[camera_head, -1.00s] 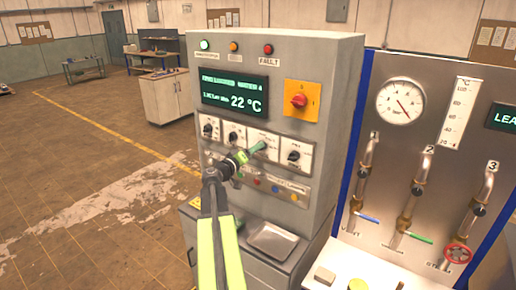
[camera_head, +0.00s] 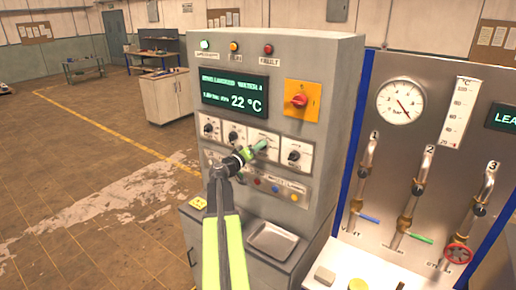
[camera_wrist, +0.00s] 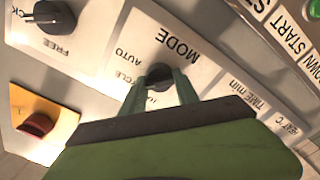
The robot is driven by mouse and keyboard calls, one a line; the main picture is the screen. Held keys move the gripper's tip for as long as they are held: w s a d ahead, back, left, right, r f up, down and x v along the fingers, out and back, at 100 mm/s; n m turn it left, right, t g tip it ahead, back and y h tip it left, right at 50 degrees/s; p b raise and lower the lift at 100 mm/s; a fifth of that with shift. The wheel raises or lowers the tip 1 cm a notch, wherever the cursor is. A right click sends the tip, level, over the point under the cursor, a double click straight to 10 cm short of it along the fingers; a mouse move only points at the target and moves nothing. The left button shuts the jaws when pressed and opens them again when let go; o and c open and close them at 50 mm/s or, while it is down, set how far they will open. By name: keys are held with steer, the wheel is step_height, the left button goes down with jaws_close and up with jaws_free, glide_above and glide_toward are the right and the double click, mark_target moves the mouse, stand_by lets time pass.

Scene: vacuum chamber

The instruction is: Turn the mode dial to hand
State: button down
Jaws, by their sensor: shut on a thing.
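The mode dial (camera_wrist: 158,74) is a dark round knob on a white plate marked MODE, with AUTO and CYCLE beside it. A further label beside the knob is mostly hidden by a finger. My gripper (camera_wrist: 160,88) has its green fingers on either side of the dial, shut on it. In the head view my gripper (camera_head: 258,147) reaches the third plate of the knob row and hides the dial. I cannot tell which label the dial points to.
A dark knob (camera_head: 293,156) is right of my gripper, and two more knobs are to its left. A red switch on a yellow plate (camera_head: 302,101) is above. Coloured buttons (camera_head: 275,189) and a metal tray (camera_head: 272,240) are below.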

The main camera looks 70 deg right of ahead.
steer(key=shift+d+r, duration=0.1)
steer(key=shift+s, duration=0.1)
steer(key=shift+n, duration=0.3)
steer(key=n, duration=0.8)
steer(key=shift+f, duration=0.25)
steer(key=shift+n, duration=0.3)
steer(key=c, duration=0.9)
jaws_free()
